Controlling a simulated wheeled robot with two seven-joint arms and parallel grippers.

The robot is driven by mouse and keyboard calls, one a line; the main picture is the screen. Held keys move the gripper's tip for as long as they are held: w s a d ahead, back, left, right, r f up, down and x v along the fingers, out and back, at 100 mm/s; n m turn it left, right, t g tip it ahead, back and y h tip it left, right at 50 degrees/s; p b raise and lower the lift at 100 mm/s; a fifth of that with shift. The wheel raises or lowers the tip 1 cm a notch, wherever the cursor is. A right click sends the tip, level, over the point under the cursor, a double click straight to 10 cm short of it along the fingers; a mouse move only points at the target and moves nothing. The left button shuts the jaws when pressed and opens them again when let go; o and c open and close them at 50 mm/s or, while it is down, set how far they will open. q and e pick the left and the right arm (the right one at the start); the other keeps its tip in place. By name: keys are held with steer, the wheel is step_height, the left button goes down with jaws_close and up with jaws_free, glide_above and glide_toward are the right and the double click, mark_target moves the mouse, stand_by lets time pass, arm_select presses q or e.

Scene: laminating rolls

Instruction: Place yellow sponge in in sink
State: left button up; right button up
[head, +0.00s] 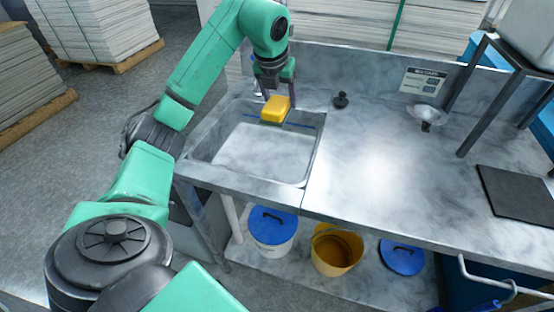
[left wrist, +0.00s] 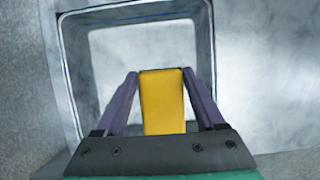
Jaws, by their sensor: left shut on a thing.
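The yellow sponge (head: 275,109) is held by my left gripper (head: 273,95) over the back part of the sink (head: 250,150) in the head view. In the left wrist view the sponge (left wrist: 162,100) sits between the two fingers of the gripper (left wrist: 162,82), which are shut on it. The sink basin (left wrist: 145,45) shows beyond it as a pale rectangle with a dark rim. The sponge appears above the basin floor; its exact height is hard to tell. My right gripper is in neither view.
A marble-like counter (head: 400,160) extends right of the sink, mostly clear. On it are a small black object (head: 341,100), a metal funnel-like bowl (head: 427,113) and a dark mat (head: 518,193). A blue-lidded bucket (head: 272,235) and a yellow bucket (head: 336,252) stand on the shelf below.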

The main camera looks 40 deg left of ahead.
arm_select(q)
glide_toward(279, 159)
steer(key=x, duration=0.5)
steer(key=shift+w, duration=0.25)
steer(key=shift+f, duration=0.4)
steer(key=shift+w+f, duration=0.1)
steer(key=shift+f, duration=0.05)
steer(key=o, duration=1.6)
steer(key=shift+r, duration=0.2)
steer(key=v, duration=1.2)
steer(key=shift+b, duration=0.3)
